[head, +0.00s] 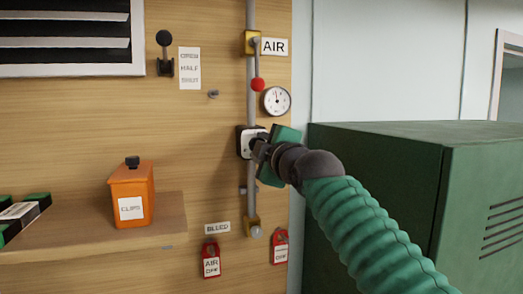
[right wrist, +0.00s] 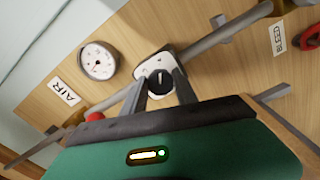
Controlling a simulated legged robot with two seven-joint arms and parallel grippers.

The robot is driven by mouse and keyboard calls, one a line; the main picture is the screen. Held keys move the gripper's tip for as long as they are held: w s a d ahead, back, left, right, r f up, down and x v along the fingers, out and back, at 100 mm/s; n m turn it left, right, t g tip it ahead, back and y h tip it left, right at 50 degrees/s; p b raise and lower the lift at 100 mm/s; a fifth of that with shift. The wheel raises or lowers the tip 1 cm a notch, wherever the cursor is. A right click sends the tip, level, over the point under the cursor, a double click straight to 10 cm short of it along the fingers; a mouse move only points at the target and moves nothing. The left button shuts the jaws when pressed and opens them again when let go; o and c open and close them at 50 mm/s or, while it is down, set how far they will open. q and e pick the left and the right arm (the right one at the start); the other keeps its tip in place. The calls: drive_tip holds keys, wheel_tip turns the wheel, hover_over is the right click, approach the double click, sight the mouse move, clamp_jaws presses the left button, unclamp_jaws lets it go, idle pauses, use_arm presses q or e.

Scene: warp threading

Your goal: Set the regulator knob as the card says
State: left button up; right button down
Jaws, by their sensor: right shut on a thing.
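The regulator (head: 243,141) is a pale-faced block on the vertical air pipe. Its black round knob (right wrist: 160,83) with a light pointer mark shows in the right wrist view. My right gripper (head: 258,146) is shut on the knob, one finger on either side, as the right wrist view (right wrist: 162,88) shows. In the head view my gripper hides the knob. A white round gauge (head: 277,100) sits just above and right of the regulator, and also shows in the right wrist view (right wrist: 98,60). Its numbers are too small to read. I cannot identify a card giving a setting. My left gripper is out of view.
A red-ended lever (head: 257,84) hangs by the AIR label (head: 274,46). Red tags (head: 211,260) hang below. A shelf (head: 95,240) holds an orange CLIPS box (head: 131,195) and a green-and-black labelled item (head: 24,213). A green cabinet (head: 390,165) stands close at right.

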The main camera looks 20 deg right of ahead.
drive_tip(key=shift+f, duration=0.1)
idle(0.3)
drive_tip(key=c, duration=1.1)
unclamp_jaws()
drive_tip(key=shift+c, duration=0.2)
drive_tip(key=shift+o, duration=0.9)
drive_tip(key=shift+a, duration=0.15)
drive_tip(key=s+b, duration=0.8)
drive_tip(key=s, duration=0.8)
drive_tip(key=shift+s+d, duration=0.25)
drive_tip(key=shift+s, duration=0.15)
